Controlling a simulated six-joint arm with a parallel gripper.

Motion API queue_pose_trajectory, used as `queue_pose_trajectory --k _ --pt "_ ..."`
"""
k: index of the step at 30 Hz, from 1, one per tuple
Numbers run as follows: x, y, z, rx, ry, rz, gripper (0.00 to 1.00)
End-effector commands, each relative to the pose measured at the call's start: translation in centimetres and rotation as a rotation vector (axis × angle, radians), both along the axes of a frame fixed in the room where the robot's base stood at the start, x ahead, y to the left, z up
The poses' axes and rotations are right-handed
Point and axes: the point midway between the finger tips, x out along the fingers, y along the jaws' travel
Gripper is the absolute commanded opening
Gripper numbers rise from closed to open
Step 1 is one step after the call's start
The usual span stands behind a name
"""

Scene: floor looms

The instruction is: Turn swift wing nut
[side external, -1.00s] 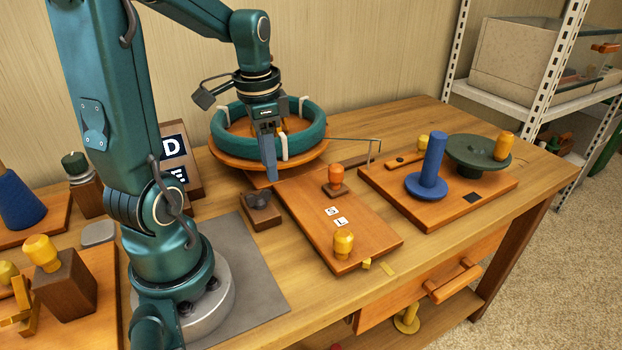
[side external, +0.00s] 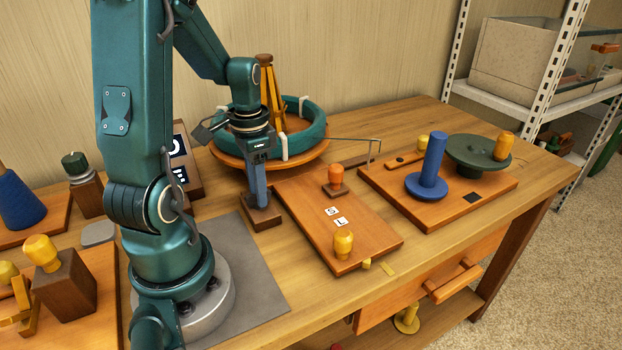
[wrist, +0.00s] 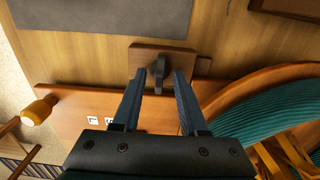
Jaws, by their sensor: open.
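The dark wing nut (wrist: 157,62) stands on a small brown wooden block (wrist: 179,59) in the wrist view. My gripper (wrist: 159,78) points down at it with its two blue fingers spread, one on each side of the nut in the picture. A gap shows between the fingers and the nut. In the side view my gripper (side external: 261,201) is right over the block (side external: 264,222), with the fingertips low at its top. The fingers hide the nut there. Whether they touch the block is not clear.
An orange board (side external: 365,236) with knobs lies just right of the block. Behind stands a round orange base with a teal ring (side external: 315,125) and an orange wooden frame (side external: 268,95).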

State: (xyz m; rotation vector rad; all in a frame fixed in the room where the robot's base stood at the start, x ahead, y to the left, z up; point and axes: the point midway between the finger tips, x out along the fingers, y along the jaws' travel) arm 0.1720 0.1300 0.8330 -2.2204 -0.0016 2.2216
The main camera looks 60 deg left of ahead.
Motion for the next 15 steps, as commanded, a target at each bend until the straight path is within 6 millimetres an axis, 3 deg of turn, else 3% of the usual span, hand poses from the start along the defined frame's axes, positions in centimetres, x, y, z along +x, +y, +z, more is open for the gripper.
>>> queue_pose_trajectory --k 2,5,15 --pt "0.00 0.00 0.02 0.000 0.000 0.000 0.39" --pt "0.00 0.00 0.03 0.000 0.000 0.000 0.00" --pt "0.01 0.01 0.05 0.000 0.000 0.014 0.00"
